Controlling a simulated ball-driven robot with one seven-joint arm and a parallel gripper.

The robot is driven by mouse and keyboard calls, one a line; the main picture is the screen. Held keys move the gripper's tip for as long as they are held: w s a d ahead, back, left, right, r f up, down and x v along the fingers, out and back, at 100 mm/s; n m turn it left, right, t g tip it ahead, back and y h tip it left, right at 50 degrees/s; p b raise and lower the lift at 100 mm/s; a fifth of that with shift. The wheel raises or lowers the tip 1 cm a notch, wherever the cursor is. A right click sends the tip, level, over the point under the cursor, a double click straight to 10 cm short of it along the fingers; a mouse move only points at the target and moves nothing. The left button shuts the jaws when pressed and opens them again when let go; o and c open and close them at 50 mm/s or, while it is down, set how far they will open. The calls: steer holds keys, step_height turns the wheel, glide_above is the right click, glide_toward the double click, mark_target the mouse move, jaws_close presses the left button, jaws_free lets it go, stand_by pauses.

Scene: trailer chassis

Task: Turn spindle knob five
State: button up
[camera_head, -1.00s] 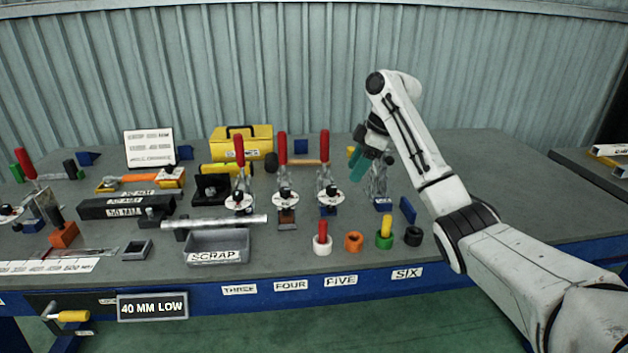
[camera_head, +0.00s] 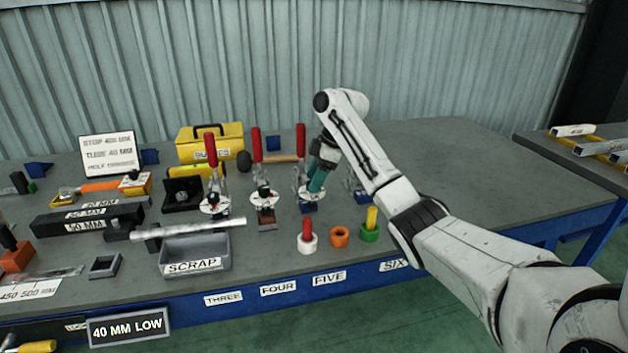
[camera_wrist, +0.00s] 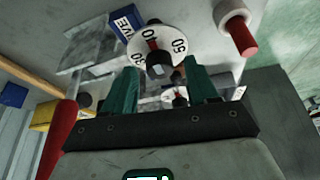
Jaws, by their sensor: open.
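Spindle knob five is the black knob (camera_wrist: 159,66) on a white numbered dial (camera_wrist: 176,40) with a red mark, beside a blue block reading "IVE" in the wrist view. In the head view the dial (camera_head: 308,197) is partly covered by my fingers. My gripper (camera_wrist: 160,70) is open, its two green fingers pointing at the dial, with the knob appearing between the tips. Whether the fingers touch it I cannot tell. In the head view my gripper (camera_head: 315,186) is over the dial, behind the "FIVE" label (camera_head: 329,279) on the bench edge.
Two similar dials, three (camera_head: 214,204) and four (camera_head: 264,195), stand to the left below red-handled clamps. A white ring with a red peg (camera_head: 307,238), an orange ring (camera_head: 340,236) and a green ring with a yellow peg (camera_head: 370,230) lie in front. A scrap tray (camera_head: 195,268) is left.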

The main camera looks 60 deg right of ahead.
steer(key=shift+w+f, duration=0.15)
steer(key=shift+f, duration=0.2)
steer(key=c, duration=1)
steer(key=shift+c, duration=0.2)
